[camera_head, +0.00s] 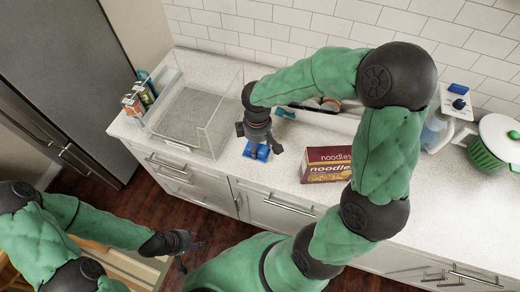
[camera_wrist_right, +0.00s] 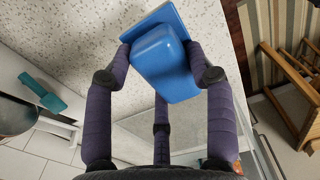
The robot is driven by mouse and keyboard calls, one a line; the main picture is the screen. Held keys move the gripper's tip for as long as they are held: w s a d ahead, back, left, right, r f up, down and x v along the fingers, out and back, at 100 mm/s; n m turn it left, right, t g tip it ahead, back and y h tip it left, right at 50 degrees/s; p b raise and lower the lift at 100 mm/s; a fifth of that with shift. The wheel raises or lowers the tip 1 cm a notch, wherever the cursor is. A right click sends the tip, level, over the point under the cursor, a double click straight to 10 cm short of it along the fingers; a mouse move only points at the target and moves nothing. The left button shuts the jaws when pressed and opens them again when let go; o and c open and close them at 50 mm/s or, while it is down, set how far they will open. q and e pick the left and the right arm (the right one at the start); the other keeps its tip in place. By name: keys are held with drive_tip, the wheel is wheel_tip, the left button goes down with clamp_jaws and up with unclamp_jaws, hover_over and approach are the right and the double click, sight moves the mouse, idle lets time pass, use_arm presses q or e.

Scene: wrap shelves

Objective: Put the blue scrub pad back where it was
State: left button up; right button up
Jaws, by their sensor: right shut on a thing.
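The blue scrub pad (camera_head: 263,153), a blue block on a flat square base, is between the fingers of my right gripper (camera_head: 258,143). My right gripper points down over the counter, near the right side of a clear-walled bin. In the right wrist view the pad (camera_wrist_right: 165,58) is gripped at its sides by the purple fingers. I cannot tell whether it touches the counter. My left gripper (camera_head: 186,248) is empty and its fingers look spread, low in front of the counter, away from the pad.
The clear bin (camera_head: 204,126) stands left with small cartons (camera_head: 138,101) beside it. A noodles box (camera_head: 328,165) lies right of my right gripper. Behind are a teal-handled item (camera_head: 285,113) and a white rack. A jug (camera_head: 432,134) and green-white pot (camera_head: 490,148) stand far right.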

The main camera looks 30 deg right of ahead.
sight(260, 149)
drive_tip(key=shift+w+d+f, duration=0.25)
drive_tip(key=shift+d+f, duration=0.1)
drive_tip(key=shift+f, duration=0.2)
drive_tip(key=shift+w+d+f, duration=0.2)
drive_tip(key=shift+d+f, duration=0.15)
drive_tip(key=shift+f, duration=0.15)
drive_tip(key=shift+f+b, duration=0.6)
drive_tip(key=shift+f, duration=0.9)
drive_tip(key=shift+f, duration=0.15)
drive_tip(key=o, duration=1.1)
drive_tip(key=shift+o, duration=0.2)
drive_tip(key=shift+r, duration=0.3)
wheel_tip(260, 149, up, 12)
drive_tip(key=p, duration=0.3)
drive_tip(key=shift+f, duration=0.15)
